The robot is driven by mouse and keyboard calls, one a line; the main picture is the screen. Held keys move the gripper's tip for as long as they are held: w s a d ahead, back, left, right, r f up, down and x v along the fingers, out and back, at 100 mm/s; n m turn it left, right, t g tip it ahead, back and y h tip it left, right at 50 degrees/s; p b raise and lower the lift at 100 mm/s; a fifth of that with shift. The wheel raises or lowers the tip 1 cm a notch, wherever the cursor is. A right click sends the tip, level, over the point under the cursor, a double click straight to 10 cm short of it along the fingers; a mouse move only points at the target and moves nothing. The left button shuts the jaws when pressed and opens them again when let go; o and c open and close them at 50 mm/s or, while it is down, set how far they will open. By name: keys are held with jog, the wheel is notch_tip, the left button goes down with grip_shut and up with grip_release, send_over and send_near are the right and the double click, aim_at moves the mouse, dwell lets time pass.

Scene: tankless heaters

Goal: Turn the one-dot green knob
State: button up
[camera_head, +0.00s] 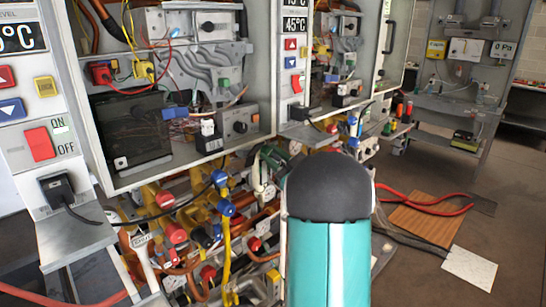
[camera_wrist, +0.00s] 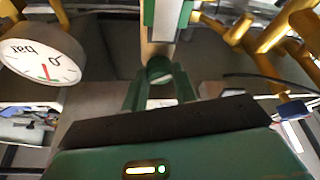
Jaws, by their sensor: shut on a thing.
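In the wrist view, my gripper (camera_wrist: 159,82) has its two green fingers on either side of a small, dull green round knob (camera_wrist: 159,69). The fingers are shut on this knob. No dot shows on it from this angle, so I cannot tell its marking. In the head view, my teal and black arm covers the middle foreground and hides much of the area around the gripper and the knob.
A round pressure gauge (camera_wrist: 42,60) is close on the left in the wrist view, with yellow pipes (camera_wrist: 240,30) on the right. In the head view, open heater cabinets (camera_head: 190,100) stand above crowded pipes and valves.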

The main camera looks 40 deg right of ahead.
jog(key=shift+d+n+g+y, duration=0.1)
jog(key=shift+n+g+y, duration=0.2)
jog(key=shift+n+y, duration=0.7)
jog(key=o, duration=1)
jog(key=v, duration=1.3)
jog(key=shift+s+f, duration=0.1)
jog(key=shift+s, duration=0.35)
